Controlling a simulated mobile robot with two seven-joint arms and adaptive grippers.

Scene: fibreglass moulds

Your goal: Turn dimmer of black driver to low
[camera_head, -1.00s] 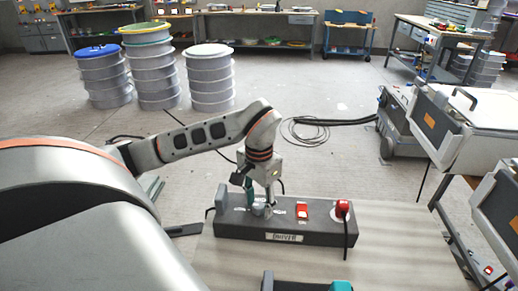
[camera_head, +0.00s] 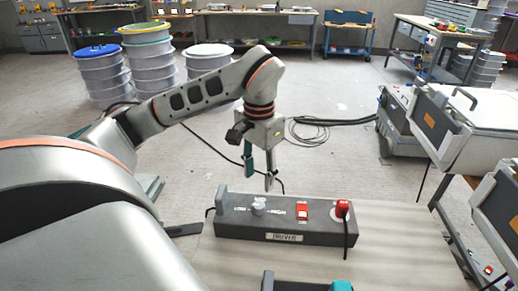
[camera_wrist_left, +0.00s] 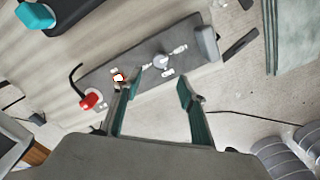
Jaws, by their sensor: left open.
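The black driver (camera_head: 285,232) is a long dark box with a "DRIVER" label on its front, on the pale table. Its dimmer (camera_head: 258,207) is a grey knob between the low and high markings on top. In the left wrist view the dimmer (camera_wrist_left: 161,62) is uncovered, with a pale pointer towards the grey end block. My left gripper (camera_head: 259,179) is open and empty, above and behind the driver, clear of the knob. Its two teal-padded fingers (camera_wrist_left: 158,95) are spread apart in the wrist view. My right gripper is not in view.
A red switch (camera_head: 302,211) and a red plug (camera_head: 343,208) with a black cable are on the driver's right part. Another dark tool with a teal part (camera_head: 341,286) lies at the table's front. The pale table (camera_head: 385,245) is bare to the right.

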